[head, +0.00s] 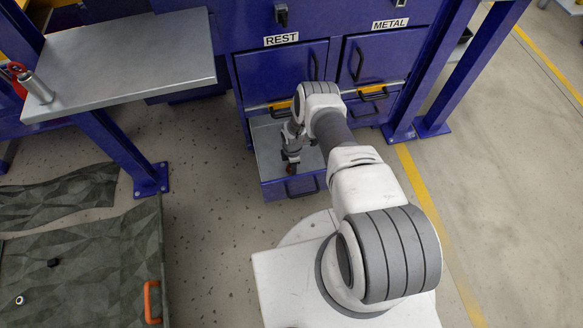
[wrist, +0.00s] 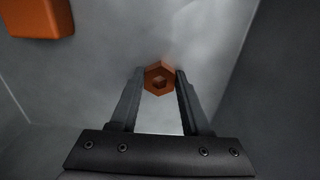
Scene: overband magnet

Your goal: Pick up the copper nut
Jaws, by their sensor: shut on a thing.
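I cannot tell whether the nut touches the drawer floor.
An orange block (wrist: 40,16) lies in the drawer at the upper left of the wrist view. Drawer walls stand close around my gripper. Left are a grey table (head: 120,55) and a dark mat (head: 85,265) with small parts on it. A blue post (head: 470,70) stands at right.

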